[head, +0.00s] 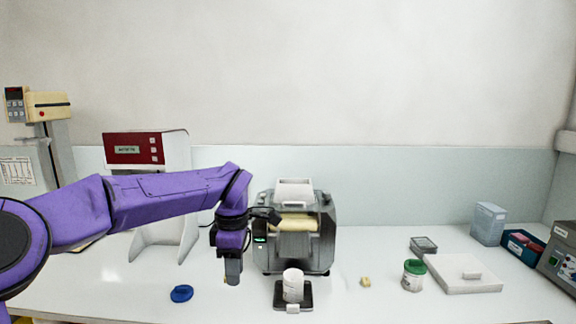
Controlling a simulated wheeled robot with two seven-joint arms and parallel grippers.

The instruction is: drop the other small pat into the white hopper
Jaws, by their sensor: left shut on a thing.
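The white hopper (294,191) sits on top of the grey mill (294,252) at the middle of the counter. My left gripper (232,279) points down just left of the mill, low over the counter. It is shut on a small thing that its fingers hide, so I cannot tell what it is. A small pale yellow pat (366,282) lies on the counter right of the mill, apart from the gripper. My right gripper is not in view.
A white cup (293,286) stands on a black scale (307,298) before the mill. A blue lid (181,293) lies at left. A green-lidded jar (413,275), a white board (462,275) and a clear-lidded box (423,246) are at right. A red-and-white machine (148,165) stands behind my arm.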

